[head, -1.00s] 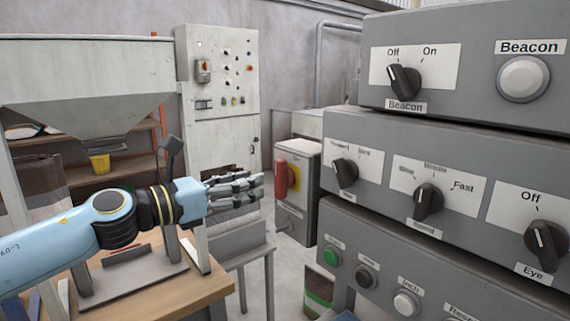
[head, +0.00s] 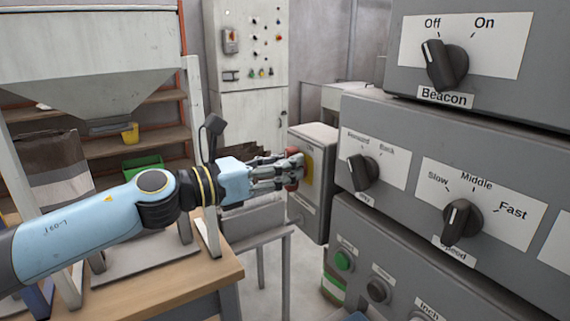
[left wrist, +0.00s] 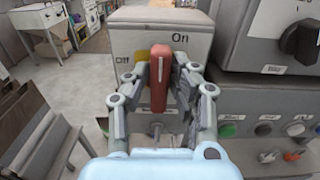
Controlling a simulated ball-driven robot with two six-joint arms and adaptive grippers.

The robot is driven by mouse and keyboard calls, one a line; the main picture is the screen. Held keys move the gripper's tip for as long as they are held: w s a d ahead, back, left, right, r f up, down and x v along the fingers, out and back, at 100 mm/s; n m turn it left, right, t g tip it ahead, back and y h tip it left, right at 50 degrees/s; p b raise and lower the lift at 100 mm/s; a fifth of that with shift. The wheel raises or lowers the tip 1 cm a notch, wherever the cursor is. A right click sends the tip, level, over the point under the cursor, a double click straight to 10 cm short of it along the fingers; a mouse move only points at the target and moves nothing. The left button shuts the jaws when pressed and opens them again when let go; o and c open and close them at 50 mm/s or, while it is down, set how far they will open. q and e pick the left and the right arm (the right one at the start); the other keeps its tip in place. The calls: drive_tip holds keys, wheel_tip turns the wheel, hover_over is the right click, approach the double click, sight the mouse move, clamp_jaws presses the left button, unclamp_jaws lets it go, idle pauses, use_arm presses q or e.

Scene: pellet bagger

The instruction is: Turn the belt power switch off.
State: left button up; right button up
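The belt power switch is a red handle (left wrist: 160,78) on a grey box (head: 318,140) with a yellow plate (head: 309,168). In the left wrist view the handle stands upright with a white line on it. "On" is printed above it to the right, and "Off" to the left. My left gripper (head: 290,168) is at the switch; its fingers (left wrist: 163,72) are open, one on each side of the handle. Whether they touch it is not clear. In the head view the fingers hide most of the handle. My right gripper is not in view.
Grey control panels with a Beacon knob (head: 444,65), a direction knob (head: 362,172) and a speed knob (head: 460,222) stand close on the right. A green button (head: 343,260) is below. A wooden table (head: 200,285) lies under my left arm.

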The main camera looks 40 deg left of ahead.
use_arm(q)
clamp_jaws()
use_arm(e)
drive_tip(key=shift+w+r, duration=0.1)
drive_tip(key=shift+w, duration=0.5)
use_arm(q)
drive_tip(key=shift+a+r+n, duration=0.1)
drive_tip(key=shift+n, duration=0.3)
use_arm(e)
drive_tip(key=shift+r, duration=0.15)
use_arm(q)
drive_tip(key=n+p, duration=0.3)
drive_tip(key=n, duration=0.2)
drive_tip(key=n+p, duration=0.3)
drive_tip(key=n, duration=0.3)
drive_tip(key=a+f+n+p, duration=0.1)
drive_tip(key=n+p, duration=0.2)
drive_tip(key=n, duration=0.2)
drive_tip(key=shift+w+n, duration=0.35)
drive_tip(key=shift+n, duration=0.05)
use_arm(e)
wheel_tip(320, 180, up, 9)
use_arm(q)
drive_tip(key=shift+f, duration=0.1)
drive_tip(key=o, duration=0.6)
unclamp_jaws()
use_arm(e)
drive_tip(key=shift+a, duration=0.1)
